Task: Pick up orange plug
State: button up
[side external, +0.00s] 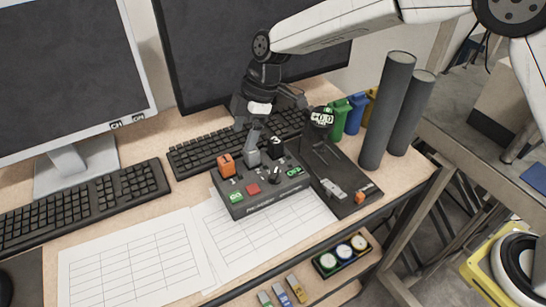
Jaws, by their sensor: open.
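An orange block-shaped piece (227,166) stands on the left back part of a dark control box (262,198). A smaller orange piece (360,197) sits at the front right of a black plate (345,178) beside the box. I cannot tell for certain which of the two is the plug. My gripper (264,112) points down, open, above the back of the control box, over a grey lever (252,150). It is behind and to the right of the orange block, apart from it, and farther from the small orange piece.
Two tall dark cylinders (388,110) stand at the right, near small green, blue and yellow bins (356,114). Keyboards (80,205) and monitors (60,75) fill the left and back. Printed sheets (135,260) lie in front. A lower shelf holds a tray of round pieces (343,254).

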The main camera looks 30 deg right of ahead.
aim_at(226, 159)
jog(key=shift+w+a+f+n, duration=0.25)
jog(key=shift+a+f, duration=0.3)
jog(key=shift+a, duration=0.3)
jog(key=shift+w+a+f+n, duration=0.1)
jog(key=shift+a+f+n, duration=0.15)
jog(key=shift+a+f, duration=0.4)
jog(key=shift+a, duration=0.15)
jog(key=shift+x, duration=2.5)
jog(key=shift+s, duration=0.1)
grip_shut()
